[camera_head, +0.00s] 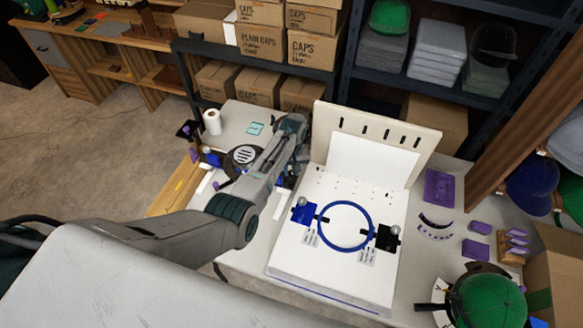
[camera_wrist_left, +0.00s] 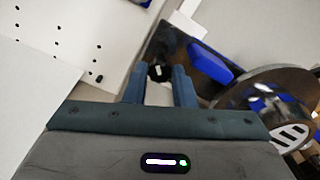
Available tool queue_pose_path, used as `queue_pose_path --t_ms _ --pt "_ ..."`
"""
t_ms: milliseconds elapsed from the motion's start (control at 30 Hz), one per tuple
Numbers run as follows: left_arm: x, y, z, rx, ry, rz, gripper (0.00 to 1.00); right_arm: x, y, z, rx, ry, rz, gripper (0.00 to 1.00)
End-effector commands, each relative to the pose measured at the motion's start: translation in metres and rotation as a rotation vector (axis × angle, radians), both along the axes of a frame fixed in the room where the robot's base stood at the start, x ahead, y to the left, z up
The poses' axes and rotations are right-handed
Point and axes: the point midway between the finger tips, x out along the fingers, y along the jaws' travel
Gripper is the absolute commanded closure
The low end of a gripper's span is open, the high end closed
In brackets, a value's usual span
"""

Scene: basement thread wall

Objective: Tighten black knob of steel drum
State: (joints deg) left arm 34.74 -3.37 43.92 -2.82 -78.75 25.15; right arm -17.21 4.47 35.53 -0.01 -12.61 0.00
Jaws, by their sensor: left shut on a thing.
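The black knob (camera_wrist_left: 158,72) shows in the left wrist view as a small dark knob with a light mark, between the tips of my left gripper (camera_wrist_left: 160,78). The two blue-grey fingers are shut on it, one on each side. The steel drum (camera_wrist_left: 238,86) is a round metal part to the right of the fingers. In the head view the drum (camera_head: 243,156) stands on the left part of the table, beside my left forearm. My arm hides the knob and the fingertips there. My right gripper is in neither view.
A white panelled stand (camera_head: 290,262) with a blue hoop (camera_head: 322,236) is right of my arm. Purple parts (camera_head: 439,188) and a green cap (camera_head: 490,300) are farther right. A white roll (camera_head: 212,122) stands behind the drum. Shelves with boxes (camera_head: 260,45) line the back.

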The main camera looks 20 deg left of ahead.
Motion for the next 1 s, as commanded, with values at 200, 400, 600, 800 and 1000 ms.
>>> queue_pose_path --t_ms 200,400,600,800,1000 --pt "0.0005 0.0 0.001 -0.001 -0.001 -0.204 0.99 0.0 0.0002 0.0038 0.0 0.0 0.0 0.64" --pt "0.0005 0.0 0.0006 -0.001 -0.001 -0.383 0.99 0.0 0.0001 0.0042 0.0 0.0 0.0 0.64" --pt "0.0006 0.0001 0.0005 0.0 -0.001 -0.532 0.99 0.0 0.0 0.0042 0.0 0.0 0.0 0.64" --pt "0.0006 0.0001 0.0006 0.0 -0.002 -0.636 0.99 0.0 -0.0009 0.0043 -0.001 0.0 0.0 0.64" --pt "0.0007 0.0002 0.0006 0.0 -0.002 -0.692 0.99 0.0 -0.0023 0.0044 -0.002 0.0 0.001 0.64"
